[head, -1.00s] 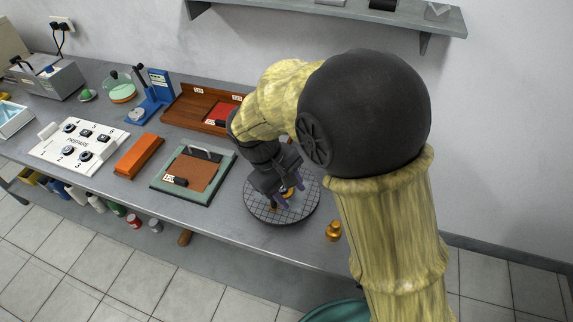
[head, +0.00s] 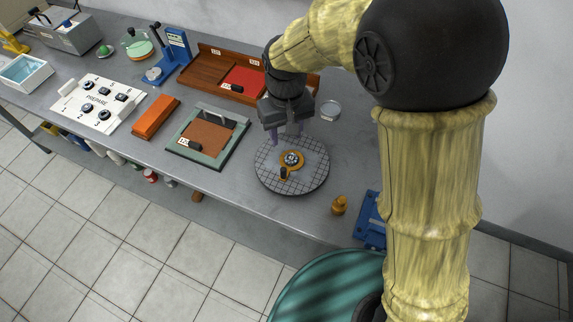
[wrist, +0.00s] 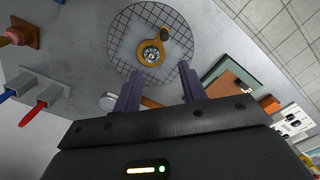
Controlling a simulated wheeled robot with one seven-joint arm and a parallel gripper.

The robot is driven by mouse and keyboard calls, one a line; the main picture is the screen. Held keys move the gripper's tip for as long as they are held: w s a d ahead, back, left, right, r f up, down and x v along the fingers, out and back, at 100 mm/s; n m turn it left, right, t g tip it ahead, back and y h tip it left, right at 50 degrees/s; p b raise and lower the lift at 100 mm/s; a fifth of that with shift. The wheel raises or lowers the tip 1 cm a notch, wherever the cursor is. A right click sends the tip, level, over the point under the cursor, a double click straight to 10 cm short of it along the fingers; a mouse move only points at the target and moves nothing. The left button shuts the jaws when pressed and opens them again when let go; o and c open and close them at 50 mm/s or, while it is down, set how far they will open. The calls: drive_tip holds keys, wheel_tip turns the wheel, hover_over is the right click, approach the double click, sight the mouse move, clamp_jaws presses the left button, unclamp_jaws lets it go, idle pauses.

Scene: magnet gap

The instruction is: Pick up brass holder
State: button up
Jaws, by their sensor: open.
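The brass holder (head: 291,160) lies on a round gridded disc (head: 312,181). It is a flat brass ring around a dark and silver round piece, with a short dark knob on one side. It also shows in the wrist view (wrist: 139,48), beyond the fingertips. My gripper (head: 289,137) is open and empty, with its purple fingers pointing down. In the head view it stands above and behind the holder. In the wrist view its fingertips (wrist: 160,74) are apart and do not touch the holder.
A green-framed tray (head: 229,150) lies to the left. A clear round dish (head: 330,109) is behind. Red- and blue-handled items (wrist: 33,113) sit at the left in the wrist view.

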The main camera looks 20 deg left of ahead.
drive_tip(key=p, duration=0.1)
approach(283, 169)
drive_tip(key=f, duration=0.3)
drive_tip(key=w+f, duration=0.1)
drive_tip(key=f, duration=0.1)
drive_tip(key=shift+a+f, duration=0.15)
drive_tip(key=shift+a, duration=0.05)
drive_tip(key=f, duration=0.1)
drive_tip(key=f+p, duration=0.1)
drive_tip(key=f, duration=0.1)
drive_tip(key=s+f, duration=0.1)
drive_tip(key=shift+d+f+p, duration=0.3)
drive_tip(key=shift+p, duration=0.1)
drive_tip(key=shift+f, duration=0.3)
clamp_jaws()
